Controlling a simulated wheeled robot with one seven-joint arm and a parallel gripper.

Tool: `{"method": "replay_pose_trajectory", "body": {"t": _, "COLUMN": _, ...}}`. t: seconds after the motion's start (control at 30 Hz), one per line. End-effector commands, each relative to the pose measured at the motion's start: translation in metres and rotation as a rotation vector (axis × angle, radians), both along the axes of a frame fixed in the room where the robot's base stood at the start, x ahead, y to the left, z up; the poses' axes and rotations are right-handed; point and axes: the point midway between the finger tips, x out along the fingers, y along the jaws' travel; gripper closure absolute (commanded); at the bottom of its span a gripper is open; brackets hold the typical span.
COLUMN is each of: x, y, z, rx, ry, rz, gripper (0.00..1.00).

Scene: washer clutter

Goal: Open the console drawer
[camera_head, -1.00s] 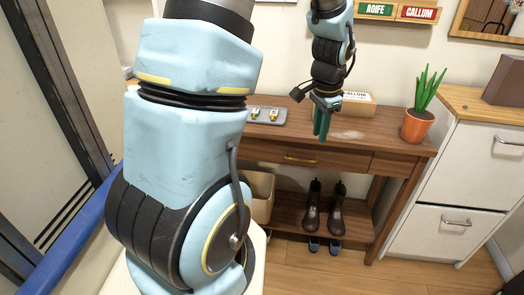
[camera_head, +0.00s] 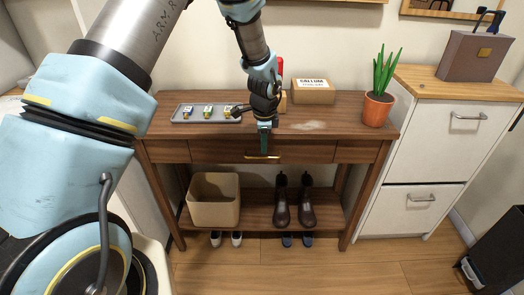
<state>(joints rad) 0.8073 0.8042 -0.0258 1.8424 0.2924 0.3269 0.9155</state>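The wooden console (camera_head: 345,118) stands against the wall. Its drawer (camera_head: 318,152) has a brass bar handle (camera_head: 262,157) in the middle of its front, and the front looks flush with the console, so the drawer is shut. My gripper (camera_head: 265,150) hangs at the console's front edge with its green fingers pointing down. The fingertips overlap the handle in the picture; I cannot tell whether they touch it. The fingers overlap each other from here, so their gap is hidden.
A grey tray with small items (camera_head: 180,115), a cardboard box (camera_head: 313,90) and a potted plant (camera_head: 377,107) stand on the console. A bin (camera_head: 214,201) and boots (camera_head: 306,205) sit on its lower shelf. A white cabinet (camera_head: 432,160) stands at right.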

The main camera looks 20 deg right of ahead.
Motion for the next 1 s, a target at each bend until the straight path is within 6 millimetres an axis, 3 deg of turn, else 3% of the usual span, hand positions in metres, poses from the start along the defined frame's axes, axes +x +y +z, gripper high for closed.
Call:
{"method": "replay_pose_trajectory", "body": {"t": 0.1, "x": 0.003, "y": -0.002, "z": -0.02, "rx": 0.002, "ry": 0.001, "rz": 0.0, "gripper": 0.75}}
{"method": "replay_pose_trajectory", "body": {"t": 0.3, "x": 0.007, "y": -0.004, "z": -0.04, "rx": 0.0, "ry": 0.0, "rz": 0.001, "gripper": 0.75}}
{"method": "replay_pose_trajectory", "body": {"t": 0.67, "x": 0.009, "y": -0.004, "z": -0.046, "rx": -0.002, "ry": 0.0, "rz": 0.002, "gripper": 0.75}}
{"method": "replay_pose_trajectory", "body": {"t": 0.9, "x": 0.009, "y": -0.004, "z": -0.046, "rx": -0.002, "ry": 0.0, "rz": 0.002, "gripper": 0.99}}
{"method": "replay_pose_trajectory", "body": {"t": 1.0, "x": 0.009, "y": -0.004, "z": -0.046, "rx": -0.002, "ry": 0.0, "rz": 0.002, "gripper": 1.0}}
